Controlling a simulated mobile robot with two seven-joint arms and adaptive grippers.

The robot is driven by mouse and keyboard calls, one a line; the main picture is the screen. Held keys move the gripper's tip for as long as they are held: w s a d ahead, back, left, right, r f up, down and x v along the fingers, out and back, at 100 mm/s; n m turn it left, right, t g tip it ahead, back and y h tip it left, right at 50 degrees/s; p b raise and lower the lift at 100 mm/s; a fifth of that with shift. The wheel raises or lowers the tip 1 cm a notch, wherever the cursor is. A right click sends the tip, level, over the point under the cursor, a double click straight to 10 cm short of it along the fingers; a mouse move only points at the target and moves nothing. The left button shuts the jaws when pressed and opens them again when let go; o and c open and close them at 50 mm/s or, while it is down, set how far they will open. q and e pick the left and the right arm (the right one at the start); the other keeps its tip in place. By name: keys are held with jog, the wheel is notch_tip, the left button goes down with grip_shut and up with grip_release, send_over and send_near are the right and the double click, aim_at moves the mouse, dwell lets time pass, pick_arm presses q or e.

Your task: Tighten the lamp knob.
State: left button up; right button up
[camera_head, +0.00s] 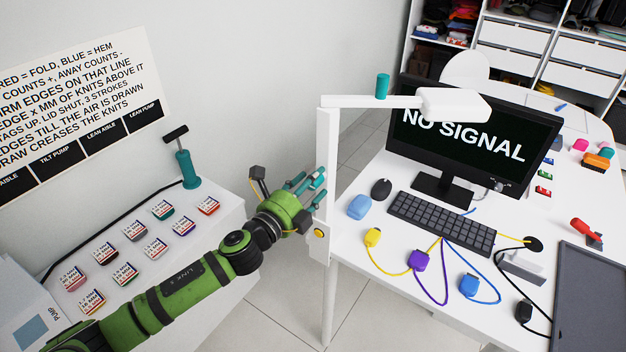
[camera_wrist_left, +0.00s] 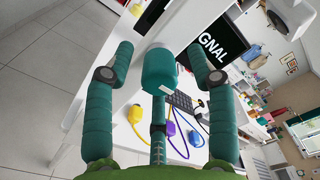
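The white lamp has an upright post (camera_head: 327,150), a horizontal arm (camera_head: 355,101) and a flat head (camera_head: 455,105) over the monitor. A teal cylindrical knob (camera_head: 382,86) stands upright on top of the arm. A round yellow part (camera_head: 319,233) sits low on the post. My left gripper (camera_head: 312,184) is just left of the post, well below the teal knob, its fingers spread. My right gripper is out of view.
The white desk holds a monitor (camera_head: 470,140), a keyboard (camera_head: 441,222), a mouse (camera_head: 381,188) and several coloured pieces with cables. Tiled floor (camera_head: 275,265) lies between the two surfaces.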

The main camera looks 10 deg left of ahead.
pick_arm(q)
jog(key=shift+o, duration=1.2)
jog(key=v, duration=0.8)
